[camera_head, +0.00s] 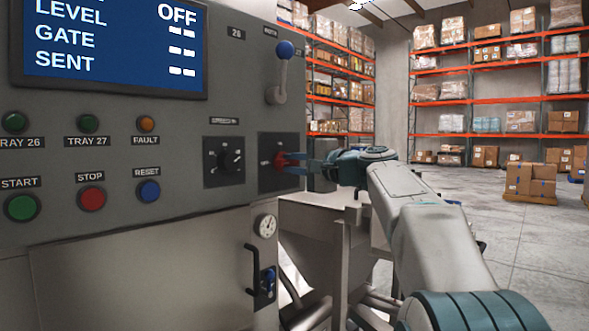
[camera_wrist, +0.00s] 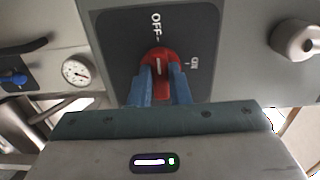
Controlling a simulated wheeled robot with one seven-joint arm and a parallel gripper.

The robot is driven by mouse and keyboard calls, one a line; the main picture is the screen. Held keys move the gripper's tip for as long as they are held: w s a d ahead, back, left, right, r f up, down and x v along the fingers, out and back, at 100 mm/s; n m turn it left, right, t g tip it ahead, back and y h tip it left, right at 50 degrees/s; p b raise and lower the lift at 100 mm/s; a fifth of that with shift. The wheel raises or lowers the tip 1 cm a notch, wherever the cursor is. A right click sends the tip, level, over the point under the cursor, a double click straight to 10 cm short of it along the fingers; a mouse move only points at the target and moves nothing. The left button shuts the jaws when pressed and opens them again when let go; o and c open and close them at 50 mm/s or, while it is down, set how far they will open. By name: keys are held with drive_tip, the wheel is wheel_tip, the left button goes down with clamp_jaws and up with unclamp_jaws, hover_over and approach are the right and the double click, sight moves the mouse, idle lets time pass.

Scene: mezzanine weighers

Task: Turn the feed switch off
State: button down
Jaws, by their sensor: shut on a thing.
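The feed switch is a red rotary knob (camera_wrist: 160,60) on a dark square plate at the right end of the grey control panel. It also shows in the head view (camera_head: 280,160). In the wrist view, OFF is printed above the knob and ON to its right. A short white mark on the knob's face appears to line up toward OFF, though it is small. My gripper (camera_head: 291,161) is shut on the knob, with its blue fingers (camera_wrist: 162,88) on either side and partly hiding it. The display (camera_head: 110,45) reads OFF in a row whose label is cut off.
A black rotary knob (camera_head: 231,160) sits just left of the red one. A blue-tipped lever (camera_head: 282,72) stands above it. Coloured buttons, including the red STOP button (camera_head: 91,197), fill the panel's left side. A gauge (camera_head: 265,227) and a black handle (camera_head: 250,268) are below.

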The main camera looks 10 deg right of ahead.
idle(0.4)
drive_tip(key=c, duration=1.4)
unclamp_jaws()
drive_tip(key=shift+o, duration=0.2)
drive_tip(key=v, duration=1.3)
drive_tip(key=shift+s+d+b, duration=0.25)
drive_tip(key=shift+s+b, duration=0.05)
drive_tip(key=shift+s, duration=0.05)
